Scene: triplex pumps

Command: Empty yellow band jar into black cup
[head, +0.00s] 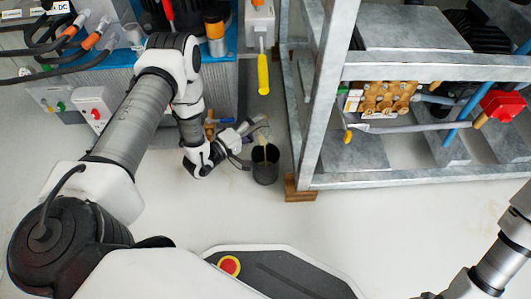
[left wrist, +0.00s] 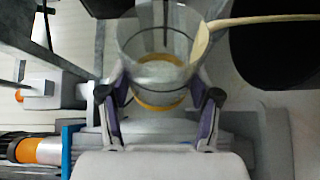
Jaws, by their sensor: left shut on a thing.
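My left gripper (head: 247,129) is shut on the yellow band jar (head: 262,128), a clear jar tilted above the black cup. In the left wrist view the jar (left wrist: 158,50) sits between the two fingers of the left gripper (left wrist: 160,105), its yellow band low near the fingertips. The black cup (head: 265,172) stands upright on the floor, and its dark shape (left wrist: 270,55) fills the upper right of the wrist view. A tan stream (left wrist: 265,19) runs from the jar's rim across the cup. How much is in the cup is unclear. My right gripper is out of view.
A grey metal frame (head: 410,180) with a wooden block (head: 299,190) under its corner stands just right of the cup. A blue-topped unit with a yellow-handled device (head: 263,75) is behind. The pale floor (head: 350,220) in front is clear.

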